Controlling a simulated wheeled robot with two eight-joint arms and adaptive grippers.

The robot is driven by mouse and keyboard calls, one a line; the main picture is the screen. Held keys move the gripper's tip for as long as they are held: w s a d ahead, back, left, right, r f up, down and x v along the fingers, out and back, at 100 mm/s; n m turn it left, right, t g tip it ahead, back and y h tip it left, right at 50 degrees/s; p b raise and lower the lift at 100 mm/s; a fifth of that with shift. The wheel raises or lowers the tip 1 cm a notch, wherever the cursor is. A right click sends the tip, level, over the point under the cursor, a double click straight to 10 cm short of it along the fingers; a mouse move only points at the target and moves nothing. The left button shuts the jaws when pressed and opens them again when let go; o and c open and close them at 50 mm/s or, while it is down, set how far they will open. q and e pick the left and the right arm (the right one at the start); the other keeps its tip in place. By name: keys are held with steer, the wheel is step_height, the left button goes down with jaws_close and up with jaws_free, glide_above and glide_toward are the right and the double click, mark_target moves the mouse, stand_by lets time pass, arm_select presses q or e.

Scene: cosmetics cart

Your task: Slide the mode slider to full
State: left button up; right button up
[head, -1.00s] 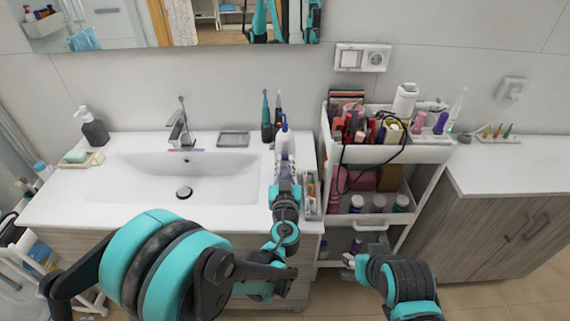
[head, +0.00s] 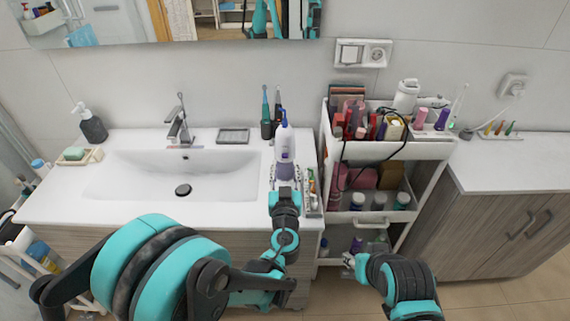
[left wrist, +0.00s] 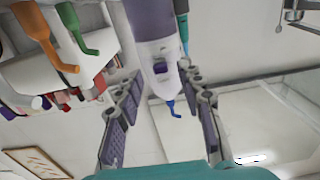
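A white and purple oral irrigator (head: 285,145) with a blue nozzle stands upright at the right end of the sink counter. The left wrist view shows its white body (left wrist: 158,55) upside down, with small purple controls on it. One of these may be the mode slider (left wrist: 160,68), but its setting is too small to read. My left gripper (head: 285,188) is in front of the irrigator's lower part. Its two fingers are spread apart in the left wrist view (left wrist: 158,85), with nothing clasped between them. My right gripper (head: 350,262) is low, before the cart; its fingers are unclear.
A white cart (head: 400,152) full of cosmetics stands close to the right of the irrigator. Two toothbrushes (head: 267,115) stand behind it, and a narrow tray (head: 311,195) of small items lies to its right. The sink basin (head: 180,170) is open on the left.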

arm_select(q)
steer(key=s, duration=1)
steer(key=s+a+f+n+g+y, duration=0.1)
steer(key=s+a+f+g+y, duration=0.15)
steer(key=a, duration=0.55)
steer(key=s+a+f+n+g+y, duration=0.1)
steer(key=a+g, duration=0.3)
steer(key=a, duration=0.5)
steer(key=s+f+m+g+h, duration=0.1)
steer(key=s+m+g+h, duration=0.1)
steer(key=s, duration=0.9)
steer(key=shift+s+a+f+g+h, duration=0.15)
steer(key=shift+s+a+g+h, duration=0.25)
steer(key=shift+g+h, duration=0.6)
steer(key=shift+y, duration=0.25)
